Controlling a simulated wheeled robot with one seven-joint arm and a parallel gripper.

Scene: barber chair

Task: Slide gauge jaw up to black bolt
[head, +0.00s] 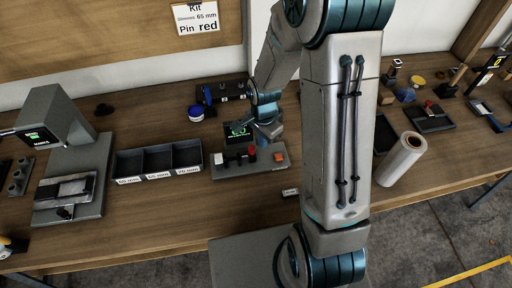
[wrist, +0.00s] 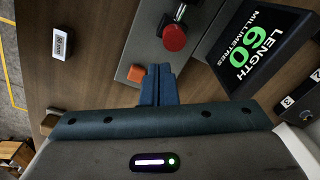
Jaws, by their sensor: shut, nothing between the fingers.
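The grey length gauge (head: 238,172) lies on the bench in the head view, with its display (head: 240,132) behind it. The display reads LENGTH 60 MILLIMETRES in the wrist view (wrist: 240,58). The jaw's red knob (head: 252,151) stands on the gauge and is large in the wrist view (wrist: 173,37). A dark piece (head: 233,161), apparently the black bolt, lies left of the knob, by a white block (head: 219,159). My gripper (head: 272,131) is over the gauge's back right part. Its fingers (wrist: 158,72) are shut and empty, beside the orange block (wrist: 136,74) and apart from the red knob.
A three-compartment grey bin (head: 158,176) stands left of the gauge, marked 60, 65 and 70 mm. A white roll (head: 402,158) stands further right. Bare bench lies in front.

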